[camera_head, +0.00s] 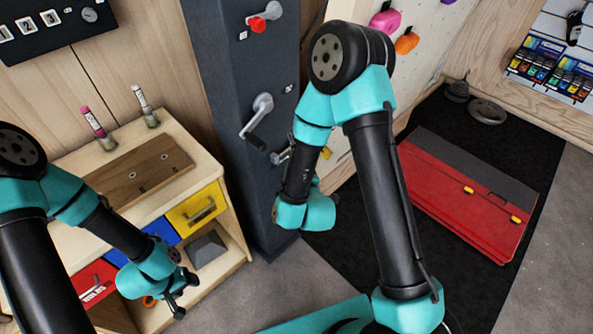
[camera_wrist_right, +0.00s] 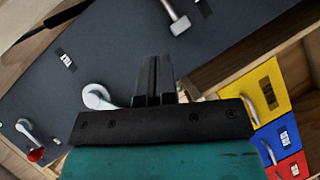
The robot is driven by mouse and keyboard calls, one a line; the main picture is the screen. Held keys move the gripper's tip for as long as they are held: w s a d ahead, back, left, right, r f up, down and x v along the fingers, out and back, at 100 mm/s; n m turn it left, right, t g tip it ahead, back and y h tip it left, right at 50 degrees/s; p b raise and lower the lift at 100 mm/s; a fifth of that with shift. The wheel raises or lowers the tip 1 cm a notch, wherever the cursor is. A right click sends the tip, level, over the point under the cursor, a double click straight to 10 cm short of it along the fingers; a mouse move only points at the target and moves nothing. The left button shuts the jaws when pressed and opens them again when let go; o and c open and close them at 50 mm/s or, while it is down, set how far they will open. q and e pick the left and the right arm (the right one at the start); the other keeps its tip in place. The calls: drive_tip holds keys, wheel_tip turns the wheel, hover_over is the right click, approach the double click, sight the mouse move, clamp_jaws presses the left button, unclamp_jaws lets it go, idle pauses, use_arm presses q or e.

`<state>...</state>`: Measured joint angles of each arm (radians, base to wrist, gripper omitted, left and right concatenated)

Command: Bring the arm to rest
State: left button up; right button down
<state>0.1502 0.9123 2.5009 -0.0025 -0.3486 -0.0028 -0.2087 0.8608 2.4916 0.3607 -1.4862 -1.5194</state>
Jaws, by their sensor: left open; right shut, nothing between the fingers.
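My left gripper (camera_head: 182,288) is open and empty at the lower left of the head view, in front of the wooden cabinet's drawers. My right arm (camera_head: 385,190) rises from the bottom of the head view, bends at the top and comes down beside the dark column. Its fingers cannot be made out there. In the right wrist view my right gripper (camera_wrist_right: 155,68) is shut with nothing between its fingers, in front of the column.
The dark column (camera_head: 215,75) bears a red-ended lever (camera_head: 258,22) and a black-handled lever (camera_head: 258,118). The wooden cabinet (camera_head: 180,130) has a yellow drawer (camera_head: 190,215) and a blue drawer (camera_head: 160,230).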

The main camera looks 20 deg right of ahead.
idle(0.5)
drive_tip(key=s+d+f+m+g+y, duration=0.2)
drive_tip(key=s+f+m+g, duration=0.4)
drive_tip(key=s+f+m, duration=0.1)
drive_tip(key=s+d+f+m+g+y, duration=0.1)
drive_tip(key=s+f+m+g+y, duration=0.1)
drive_tip(key=s+f+m+g, duration=0.5)
wheel_tip(320, 180, down, 3)
drive_tip(key=shift+s+d+f+m+g+y, duration=0.15)
drive_tip(key=shift+s+d+m+g+y, duration=0.2)
drive_tip(key=shift+s+m, duration=0.45)
drive_tip(key=shift+s+d, duration=0.15)
drive_tip(key=shift+s, duration=0.05)
